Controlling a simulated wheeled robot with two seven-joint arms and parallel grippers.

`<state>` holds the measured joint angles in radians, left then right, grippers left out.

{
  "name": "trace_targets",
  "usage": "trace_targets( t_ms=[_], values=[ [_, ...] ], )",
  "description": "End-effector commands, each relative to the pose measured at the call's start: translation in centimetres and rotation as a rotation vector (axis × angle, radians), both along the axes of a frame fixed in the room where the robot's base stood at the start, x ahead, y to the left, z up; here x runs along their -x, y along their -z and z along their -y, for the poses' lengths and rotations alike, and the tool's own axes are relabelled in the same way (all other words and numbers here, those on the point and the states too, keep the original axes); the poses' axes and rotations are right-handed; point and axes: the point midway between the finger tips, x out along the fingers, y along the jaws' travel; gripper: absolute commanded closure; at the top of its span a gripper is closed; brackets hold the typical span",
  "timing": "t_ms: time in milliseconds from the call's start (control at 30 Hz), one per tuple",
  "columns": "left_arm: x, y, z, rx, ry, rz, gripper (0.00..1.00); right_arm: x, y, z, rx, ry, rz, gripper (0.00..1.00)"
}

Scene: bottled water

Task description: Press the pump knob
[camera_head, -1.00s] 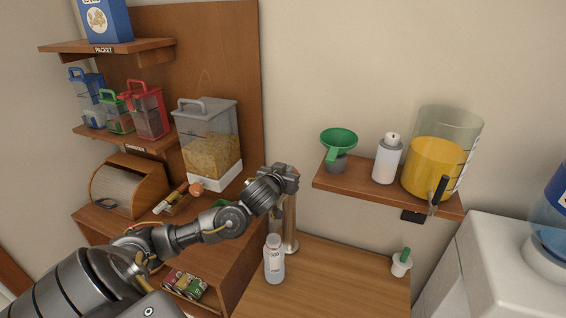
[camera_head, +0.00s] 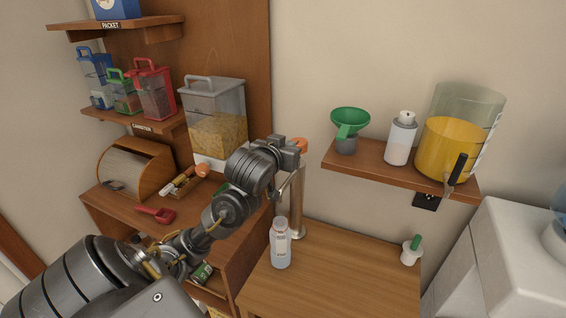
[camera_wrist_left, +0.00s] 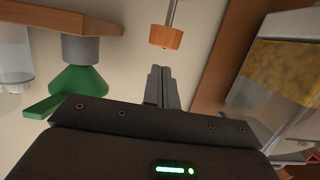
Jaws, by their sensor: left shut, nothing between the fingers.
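The pump is a metal column (camera_head: 298,212) on the wooden counter, with a thin spout on its left. Its orange knob (camera_head: 300,145) sits at the top, partly behind my left gripper (camera_head: 296,148). The knob also shows in the left wrist view (camera_wrist_left: 165,37), ahead of the fingertips on a thin metal rod. My left gripper (camera_wrist_left: 160,74) is shut and empty there, with a small apparent gap between its fingertips and the knob. I cannot tell its exact height over the knob. A clear bottle (camera_head: 280,250) with a label stands upright beside the column. My right gripper is out of view.
A wall shelf (camera_head: 375,170) at right holds a green funnel (camera_head: 350,122), a white bottle (camera_head: 401,140) and a jug of yellow liquid (camera_head: 452,145). A cereal container (camera_head: 217,135) stands left of my gripper. The counter (camera_head: 340,275) is bare front right.

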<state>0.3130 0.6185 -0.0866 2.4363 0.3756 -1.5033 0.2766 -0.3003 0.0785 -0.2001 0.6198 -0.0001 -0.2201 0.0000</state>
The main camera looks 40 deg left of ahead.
Motion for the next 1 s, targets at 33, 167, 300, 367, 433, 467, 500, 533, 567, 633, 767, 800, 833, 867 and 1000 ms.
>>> trace_targets(
  t_ms=[33,167,300,367,433,467,500,533,567,633,767,800,833,867,1000],
  values=[
    [0.4,0.4,0.1,-0.007,0.001,0.006,1.00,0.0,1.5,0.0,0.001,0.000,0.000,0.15],
    [1.2,-0.9,0.4,-0.008,0.002,-0.003,1.00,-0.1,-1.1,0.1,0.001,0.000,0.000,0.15],
    [1.9,-1.0,0.7,-0.008,0.004,-0.003,1.00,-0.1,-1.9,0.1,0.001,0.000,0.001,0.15],
    [2.1,-1.0,0.8,-0.008,0.005,-0.001,1.00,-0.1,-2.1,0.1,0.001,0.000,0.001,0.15],
    [2.3,-1.0,0.9,-0.008,0.005,-0.001,1.00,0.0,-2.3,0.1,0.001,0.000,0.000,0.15],
    [2.4,-1.0,0.9,-0.007,0.005,0.000,1.00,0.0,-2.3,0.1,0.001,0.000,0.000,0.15],
    [2.5,-0.9,0.9,-0.008,0.005,-0.001,1.00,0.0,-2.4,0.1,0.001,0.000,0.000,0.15],
    [2.5,-0.9,0.9,-0.008,0.004,-0.001,1.00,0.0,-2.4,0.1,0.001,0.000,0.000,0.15],
    [2.5,-0.9,0.9,-0.008,0.004,0.000,1.00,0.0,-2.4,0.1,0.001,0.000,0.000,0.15],
    [2.5,-0.9,0.9,-0.008,0.004,0.001,1.00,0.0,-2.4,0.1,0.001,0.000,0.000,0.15],
    [2.5,-0.8,0.9,-0.008,0.004,0.001,1.00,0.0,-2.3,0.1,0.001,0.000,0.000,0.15],
    [2.5,-0.8,0.9,-0.008,0.003,0.000,1.00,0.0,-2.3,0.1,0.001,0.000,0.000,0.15],
    [2.5,-0.8,0.9,-0.008,0.003,0.000,1.00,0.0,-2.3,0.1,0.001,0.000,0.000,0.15],
    [2.5,-0.8,0.9,-0.007,0.004,0.000,1.00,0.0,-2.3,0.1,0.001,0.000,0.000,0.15],
    [2.5,-0.8,0.9,-0.008,0.004,0.000,1.00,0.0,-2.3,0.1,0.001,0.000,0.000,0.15]
  ],
)
